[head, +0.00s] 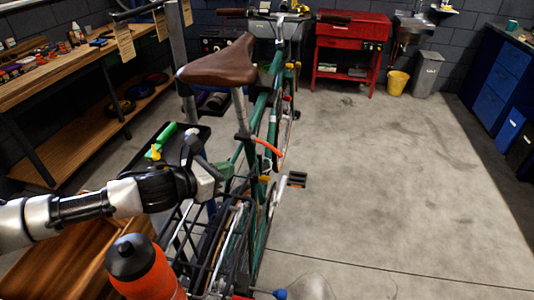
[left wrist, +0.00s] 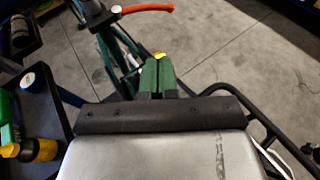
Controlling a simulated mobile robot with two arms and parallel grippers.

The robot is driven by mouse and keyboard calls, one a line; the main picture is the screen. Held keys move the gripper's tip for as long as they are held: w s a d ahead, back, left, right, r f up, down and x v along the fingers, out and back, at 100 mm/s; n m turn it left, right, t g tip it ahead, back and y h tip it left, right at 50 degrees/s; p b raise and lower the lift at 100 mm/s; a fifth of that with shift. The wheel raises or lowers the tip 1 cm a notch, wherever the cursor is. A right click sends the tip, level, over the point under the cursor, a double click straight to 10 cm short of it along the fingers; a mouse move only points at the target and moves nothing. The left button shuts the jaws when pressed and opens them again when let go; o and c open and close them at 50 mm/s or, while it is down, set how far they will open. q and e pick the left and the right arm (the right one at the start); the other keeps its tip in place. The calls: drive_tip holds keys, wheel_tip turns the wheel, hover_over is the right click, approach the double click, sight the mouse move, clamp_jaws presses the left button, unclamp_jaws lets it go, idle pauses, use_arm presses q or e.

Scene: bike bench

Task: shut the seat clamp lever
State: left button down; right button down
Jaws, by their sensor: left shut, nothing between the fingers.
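The seat clamp lever (head: 267,147) is orange-red and sits at the base of the seat post (head: 241,110), under the brown saddle (head: 217,65). It sticks out to the right of the green frame. In the left wrist view the lever (left wrist: 148,8) shows at the top edge, beyond my fingers. My left gripper (head: 226,170) is shut and empty, below and left of the lever and apart from it. Its green fingers (left wrist: 157,76) are together in the left wrist view. My right gripper is not in view.
A black rear rack (head: 190,238) lies below my left gripper. An orange bottle (head: 145,270) stands at the lower left. A dark tray (head: 172,147) with a green item is left of the bike. The floor (head: 390,180) to the right is clear.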

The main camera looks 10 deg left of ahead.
use_arm(q)
drive_tip(key=r+p+x, duration=0.1)
drive_tip(key=p+x, duration=0.1)
drive_tip(key=x, duration=1.1)
drive_tip(key=shift+w+d+p, duration=0.3)
drive_tip(key=shift+d+f, duration=0.1)
